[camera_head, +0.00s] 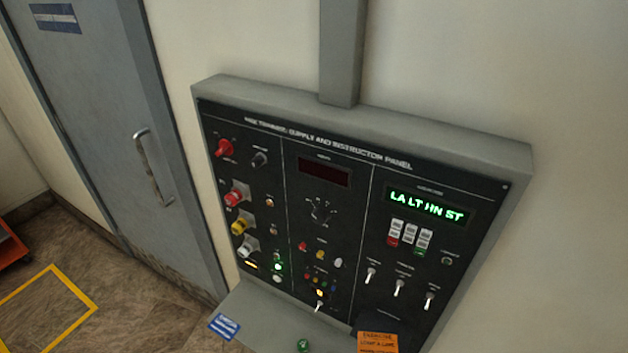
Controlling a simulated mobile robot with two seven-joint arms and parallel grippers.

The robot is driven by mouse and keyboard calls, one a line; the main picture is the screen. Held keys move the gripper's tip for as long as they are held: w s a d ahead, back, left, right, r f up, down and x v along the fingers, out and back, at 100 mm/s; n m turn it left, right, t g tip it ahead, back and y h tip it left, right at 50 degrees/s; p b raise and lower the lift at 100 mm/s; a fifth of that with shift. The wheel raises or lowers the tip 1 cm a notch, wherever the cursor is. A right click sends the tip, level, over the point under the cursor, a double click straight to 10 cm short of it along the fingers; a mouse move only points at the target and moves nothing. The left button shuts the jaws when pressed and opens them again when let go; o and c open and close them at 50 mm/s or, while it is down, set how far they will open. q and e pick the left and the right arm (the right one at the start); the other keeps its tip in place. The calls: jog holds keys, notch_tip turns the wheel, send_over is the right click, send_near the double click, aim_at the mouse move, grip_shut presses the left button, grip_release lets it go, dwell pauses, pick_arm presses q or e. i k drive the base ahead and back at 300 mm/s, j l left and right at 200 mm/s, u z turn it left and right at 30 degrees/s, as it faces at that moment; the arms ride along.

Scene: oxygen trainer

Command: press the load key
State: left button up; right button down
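A black instructor panel (340,235) in a grey housing is mounted on the wall. A lit green display (427,206) at its upper right reads roughly "LA LT HN ST". Below the display is a small group of pale keys (410,233), with a red key (393,241) at lower left and a green key (420,250) at lower right. The key labels are too small to read, so I cannot tell which is the load key. Neither of my grippers is in view.
Red, yellow and white knobs line the panel's left; toggle switches (399,287) sit at lower right. A grey ledge (265,325) below carries a blue-and-white label, a green object (303,345) and an orange card (378,342). A grey door (105,120) stands left.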

aim_at(420, 253)
jog(key=l+z, duration=0.1)
jog(key=z, duration=0.2)
jog(key=l+z, duration=0.1)
jog(key=z, duration=0.25)
jog(key=j+z, duration=0.15)
